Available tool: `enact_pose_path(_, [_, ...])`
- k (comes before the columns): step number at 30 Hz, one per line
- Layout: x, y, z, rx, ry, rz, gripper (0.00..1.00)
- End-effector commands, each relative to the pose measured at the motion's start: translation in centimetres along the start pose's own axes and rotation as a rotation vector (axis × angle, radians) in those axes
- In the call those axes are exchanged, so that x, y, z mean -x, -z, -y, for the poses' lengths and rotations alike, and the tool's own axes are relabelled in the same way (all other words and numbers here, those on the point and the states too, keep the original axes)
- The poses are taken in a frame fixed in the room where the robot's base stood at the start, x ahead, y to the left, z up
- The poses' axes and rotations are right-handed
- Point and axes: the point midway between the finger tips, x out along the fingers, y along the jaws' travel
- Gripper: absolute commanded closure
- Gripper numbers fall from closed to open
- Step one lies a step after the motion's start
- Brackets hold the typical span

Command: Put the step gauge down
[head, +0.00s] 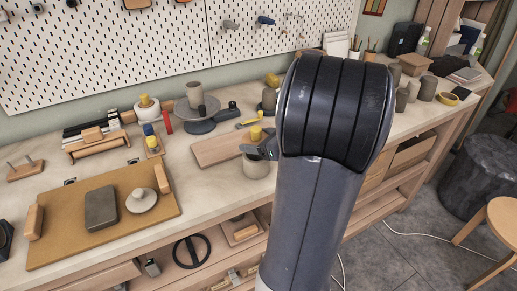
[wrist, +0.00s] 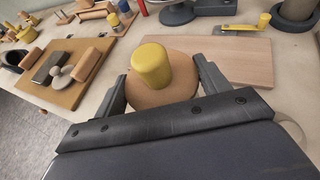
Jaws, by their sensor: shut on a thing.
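The step gauge shows in the wrist view as a yellow round knob (wrist: 152,66) on a wider tan disc (wrist: 178,92). I take this piece to be the gauge from its stepped shape. My gripper (wrist: 163,92) is shut on it, with one dark finger on each side of the disc. In the head view the yellow top (head: 256,133) shows beside my gripper (head: 262,146), over the front part of the workbench (head: 215,180). The gauge's underside is hidden, and I cannot tell whether it touches anything below.
A pale wooden board (head: 213,150) lies just behind my gripper. A grey cup (head: 256,168) shows directly below it. A tan work board (head: 75,237) with a grey block (head: 101,208) lies left. Bare bench shows between the boards. My arm hides part of the bench at right.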

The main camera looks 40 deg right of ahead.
Motion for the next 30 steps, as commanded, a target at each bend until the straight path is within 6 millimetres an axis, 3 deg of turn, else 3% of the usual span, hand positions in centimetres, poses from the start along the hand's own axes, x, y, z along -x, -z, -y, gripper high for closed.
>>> enact_pose_path(3, [-0.8,1.9,0.0,-0.005,-0.002,-0.002,0.53])
enact_pose_path(6, [-1.1,2.6,0.0,-0.003,-0.001,-0.001,0.53])
enact_pose_path(29, [-1.5,3.8,-0.1,-0.003,-0.001,-0.003,0.53])
enact_pose_path(30, [-1.5,3.9,-0.1,-0.003,-0.001,-0.004,0.27])
